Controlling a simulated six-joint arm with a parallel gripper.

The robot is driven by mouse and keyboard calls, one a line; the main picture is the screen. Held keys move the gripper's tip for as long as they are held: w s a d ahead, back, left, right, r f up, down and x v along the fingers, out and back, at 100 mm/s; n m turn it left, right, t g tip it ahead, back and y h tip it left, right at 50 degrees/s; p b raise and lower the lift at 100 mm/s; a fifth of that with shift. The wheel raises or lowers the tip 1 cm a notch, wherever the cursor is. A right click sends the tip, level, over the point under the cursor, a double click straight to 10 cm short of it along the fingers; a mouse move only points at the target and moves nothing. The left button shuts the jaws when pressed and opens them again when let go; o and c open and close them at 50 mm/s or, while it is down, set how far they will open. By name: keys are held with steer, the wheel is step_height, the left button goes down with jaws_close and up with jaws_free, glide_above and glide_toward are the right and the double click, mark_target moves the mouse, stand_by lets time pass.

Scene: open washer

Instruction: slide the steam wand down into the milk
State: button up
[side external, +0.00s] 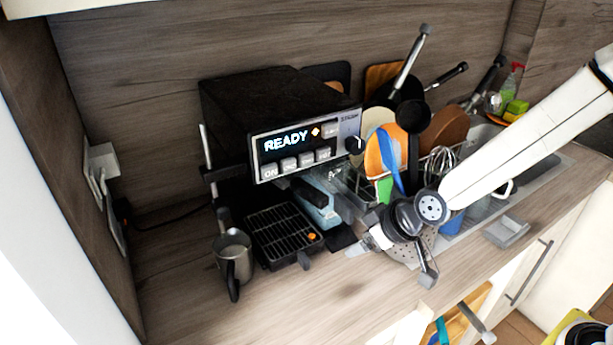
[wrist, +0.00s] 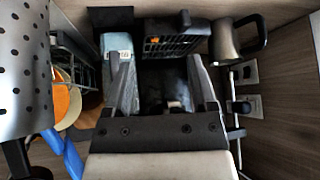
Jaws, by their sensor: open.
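A black espresso machine (side external: 270,100) with a lit READY display stands on the counter. A thin grey rod, which looks like the steam wand (side external: 206,146), stands upright at its left side. Its lower end is near the mouth of the steel milk pitcher (side external: 222,268); I cannot tell whether it is inside. The pitcher stands upright, left of the drip tray, and shows at the top right of the wrist view (wrist: 226,42). The milk cannot be made out clearly. My gripper (side external: 356,244) is open and empty, right of the drip tray and apart from wand and pitcher; its fingers show in the wrist view (wrist: 163,82).
The drip tray (side external: 283,232) lies between my gripper and the pitcher. A blue-grey box (side external: 318,206) is beside it. A crowded dish rack (side external: 352,184) with plates and utensils stands behind my gripper. The front left counter (side external: 190,305) is clear. Wall sockets (side external: 101,160) are at left.

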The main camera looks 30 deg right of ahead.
mark_target(224, 214)
steer(key=w+a+r+t, duration=0.1)
steer(key=w+a+t, duration=0.1)
steer(key=a, duration=0.4)
steer(key=w+a+r+m+t, duration=0.1)
steer(key=w+a+r+t, duration=0.1)
steer(key=a+t, duration=0.2)
steer(key=w+a+r+m+t, duration=0.1)
steer(key=w+a+r+t, duration=0.1)
steer(key=a, duration=0.7)
steer(key=shift+w+a+r+t+h, duration=0.1)
steer(key=shift+a+r+t+h, duration=0.05)
steer(key=shift+t, duration=0.3)
steer(key=shift+w+a+r+t+h, duration=0.1)
steer(key=shift+t+h, duration=0.05)
steer(key=shift+t, duration=0.3)
steer(key=shift+s+a+r+m+t+h, duration=0.15)
steer(key=shift+a+r+m+t+h, duration=0.1)
steer(key=shift+m+t+h, duration=0.15)
steer(key=shift+s+a+r+m+t+h, duration=0.1)
steer(key=shift+s+a+m+t+h, duration=0.15)
steer(key=shift+h, duration=0.25)
steer(key=shift+w, duration=0.2)
steer(key=shift+w, duration=3.8)
jaws_close()
